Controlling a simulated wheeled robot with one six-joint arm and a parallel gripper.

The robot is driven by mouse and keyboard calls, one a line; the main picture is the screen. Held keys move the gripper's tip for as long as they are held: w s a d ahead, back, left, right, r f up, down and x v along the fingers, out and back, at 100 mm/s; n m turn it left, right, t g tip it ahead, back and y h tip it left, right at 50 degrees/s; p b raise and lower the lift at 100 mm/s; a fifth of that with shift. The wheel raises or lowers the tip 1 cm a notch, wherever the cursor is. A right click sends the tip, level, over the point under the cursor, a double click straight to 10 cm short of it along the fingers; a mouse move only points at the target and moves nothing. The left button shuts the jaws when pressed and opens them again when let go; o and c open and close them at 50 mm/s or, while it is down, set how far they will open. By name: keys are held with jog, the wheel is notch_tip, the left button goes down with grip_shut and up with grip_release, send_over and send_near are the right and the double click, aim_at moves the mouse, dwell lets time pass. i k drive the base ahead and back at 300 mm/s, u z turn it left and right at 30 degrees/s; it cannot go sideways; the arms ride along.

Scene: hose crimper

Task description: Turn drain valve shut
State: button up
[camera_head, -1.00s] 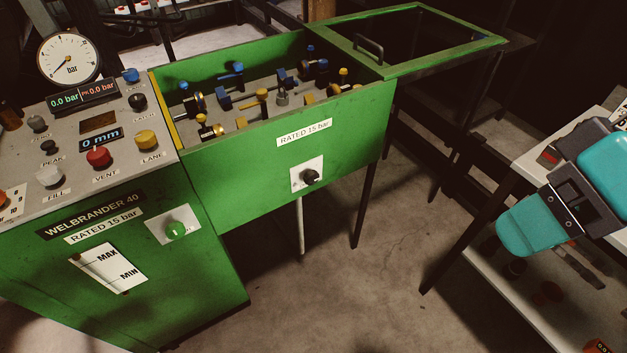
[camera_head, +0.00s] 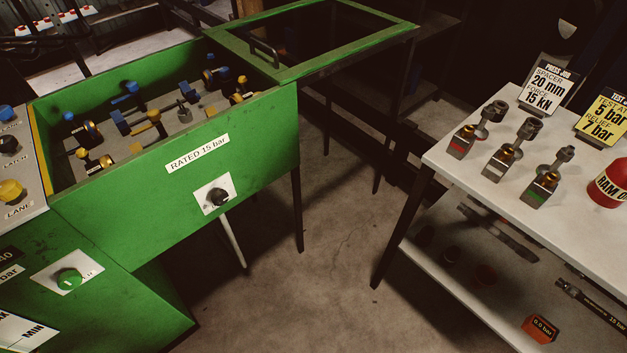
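A black knob (camera_head: 217,196) sits on a white plate on the front of the green tank (camera_head: 165,215), above a pale pipe that runs down to the floor. A green knob (camera_head: 69,278) sits on another white plate on the lower left cabinet. The lettering on both plates is too small or covered to read, so I cannot tell from it which is the drain valve or how either is set. My gripper is not in view.
The tank holds blue and yellow fittings (camera_head: 154,117), and its green frame lid (camera_head: 350,58) stands open behind. A white table (camera_head: 450,158) on the right carries metal fittings, cards and a red can (camera_head: 612,186). The floor (camera_head: 310,290) between is clear.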

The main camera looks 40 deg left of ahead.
aim_at(221, 197)
jog(key=z, duration=1.7)
jog(key=i, duration=0.1)
jog(key=u, duration=3.2)
